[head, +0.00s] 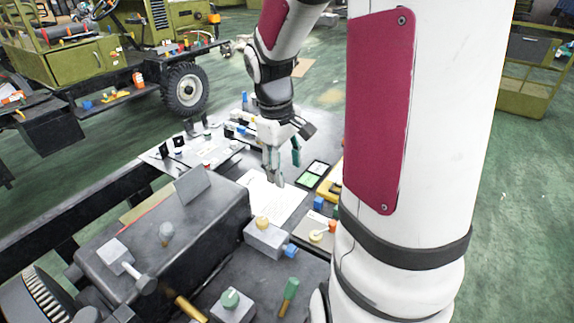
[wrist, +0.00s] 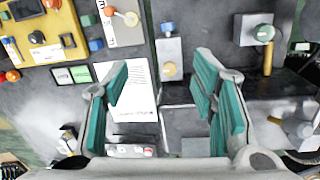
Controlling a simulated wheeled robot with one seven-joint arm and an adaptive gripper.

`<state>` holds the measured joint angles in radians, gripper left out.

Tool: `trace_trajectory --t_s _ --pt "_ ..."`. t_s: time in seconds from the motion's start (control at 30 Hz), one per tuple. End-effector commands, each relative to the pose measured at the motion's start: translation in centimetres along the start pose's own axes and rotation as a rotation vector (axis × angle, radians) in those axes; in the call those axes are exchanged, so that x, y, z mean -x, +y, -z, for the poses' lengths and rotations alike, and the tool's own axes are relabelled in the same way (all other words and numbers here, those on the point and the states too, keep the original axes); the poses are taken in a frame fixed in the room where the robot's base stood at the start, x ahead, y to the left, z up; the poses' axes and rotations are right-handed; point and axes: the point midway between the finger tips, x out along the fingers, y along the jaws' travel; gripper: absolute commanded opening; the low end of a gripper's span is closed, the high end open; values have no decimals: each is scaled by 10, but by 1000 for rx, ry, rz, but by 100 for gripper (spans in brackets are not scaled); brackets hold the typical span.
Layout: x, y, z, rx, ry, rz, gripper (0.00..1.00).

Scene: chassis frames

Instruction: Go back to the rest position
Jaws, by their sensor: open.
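My gripper (head: 283,165) hangs from my arm above the dark work surface, over a white printed sheet (head: 262,200). In the wrist view my gripper (wrist: 165,95) has its teal-padded fingers spread wide with nothing between them. The sheet also shows in the wrist view (wrist: 138,98), beside and partly behind the left finger. No rest position is marked in either view.
A grey block with a yellow knob (head: 266,235) stands near the sheet. A dark housing (head: 165,230) rises at left. An olive vehicle (head: 85,60) stands behind. Green floor is open at right.

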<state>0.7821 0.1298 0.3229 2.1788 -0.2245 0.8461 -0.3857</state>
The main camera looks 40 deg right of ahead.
Motion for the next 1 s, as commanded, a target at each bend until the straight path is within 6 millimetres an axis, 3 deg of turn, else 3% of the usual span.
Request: trace_trajectory --t_s 0.43,0.53,0.77,1.0 --pt "0 0 0 0 0 0 52" --pt "11 -9 0 -1 15 -17 52" --pt "66 -62 -11 -28 126 -81 52" --pt "114 -124 -42 -66 298 -71 52"
